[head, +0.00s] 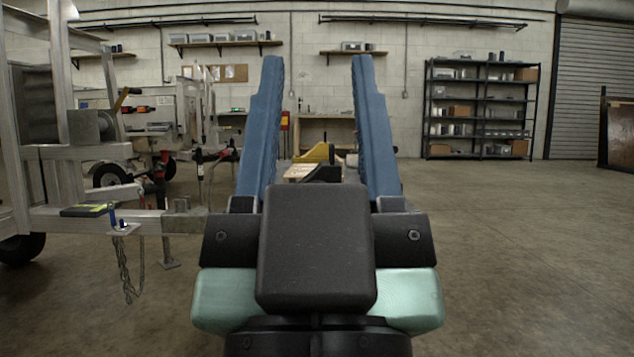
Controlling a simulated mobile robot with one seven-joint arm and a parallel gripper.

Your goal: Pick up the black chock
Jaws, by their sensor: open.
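My gripper (317,62) fills the middle of the head view, with two long blue fingers standing well apart and nothing held between them. In the gap, beyond my gripper, a low dark, wedge-like shape (323,174) shows just above the black gripper body; it looks like the black chock. Its lower part is hidden by my gripper body. I cannot tell how far it is from the fingers. A yellow wedge-like piece (318,153) is just behind it, near a light wooden surface (299,171).
An aluminium trailer frame (95,218) with a hanging chain (124,270) stands close on the left, with more trailers behind. A black shelf rack (480,110) stands at the back wall. The concrete floor on the right is open.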

